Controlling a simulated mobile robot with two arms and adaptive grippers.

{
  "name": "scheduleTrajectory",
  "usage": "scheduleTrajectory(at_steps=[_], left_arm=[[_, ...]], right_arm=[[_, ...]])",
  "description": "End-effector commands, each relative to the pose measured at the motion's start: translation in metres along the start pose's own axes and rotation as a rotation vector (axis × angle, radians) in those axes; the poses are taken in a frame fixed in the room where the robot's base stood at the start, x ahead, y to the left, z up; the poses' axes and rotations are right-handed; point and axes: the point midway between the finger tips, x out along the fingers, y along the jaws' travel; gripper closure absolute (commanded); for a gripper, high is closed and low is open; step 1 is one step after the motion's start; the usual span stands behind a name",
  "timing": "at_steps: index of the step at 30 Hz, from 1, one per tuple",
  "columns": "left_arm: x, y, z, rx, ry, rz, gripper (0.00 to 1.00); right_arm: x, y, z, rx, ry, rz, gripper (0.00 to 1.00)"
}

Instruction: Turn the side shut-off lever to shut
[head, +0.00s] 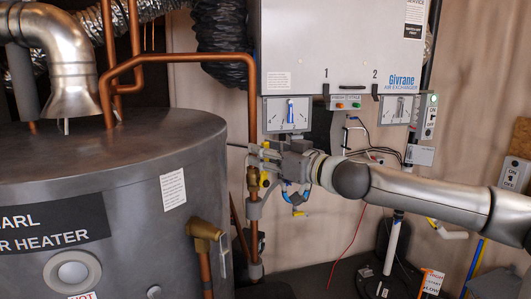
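My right gripper (260,156) reaches in from the right and is at the vertical copper pipe (254,219) between the heater tank and the air exchanger. A brass valve body (253,181) sits on this pipe just below the fingers. A small yellow part (264,179), perhaps of the shut-off lever, shows beside the valve under the gripper. The gripper hides most of this spot, so I cannot tell the lever's angle or whether the fingers touch it. A thin dark rod (237,146) sticks out left of the fingertips. My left gripper is not in view.
The grey heater tank (110,160) fills the left. The air exchanger box (340,45) hangs above the gripper, with dial panels (287,114) and loose wires below it. Another brass valve (204,229) is on the tank's front. An on/off switch box (514,173) is at right.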

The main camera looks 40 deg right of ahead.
Motion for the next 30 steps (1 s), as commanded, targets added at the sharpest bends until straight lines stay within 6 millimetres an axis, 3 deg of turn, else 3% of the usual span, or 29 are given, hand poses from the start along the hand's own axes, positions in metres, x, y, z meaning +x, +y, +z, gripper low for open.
scheduleTrajectory(at_steps=[2, 10, 22, 30], left_arm=[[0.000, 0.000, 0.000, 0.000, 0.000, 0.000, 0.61], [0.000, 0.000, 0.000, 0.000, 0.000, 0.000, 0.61], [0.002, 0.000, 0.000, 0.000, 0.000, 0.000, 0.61], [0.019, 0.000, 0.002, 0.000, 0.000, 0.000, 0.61]], right_arm=[[0.000, 0.000, 0.000, 0.000, 0.000, 0.000, 0.65], [0.000, 0.000, 0.000, 0.000, 0.000, 0.000, 0.99], [0.000, 0.000, 0.001, 0.011, 0.000, 0.000, 1.00], [0.000, -0.005, 0.005, 0.120, -0.001, -0.001, 1.00]])
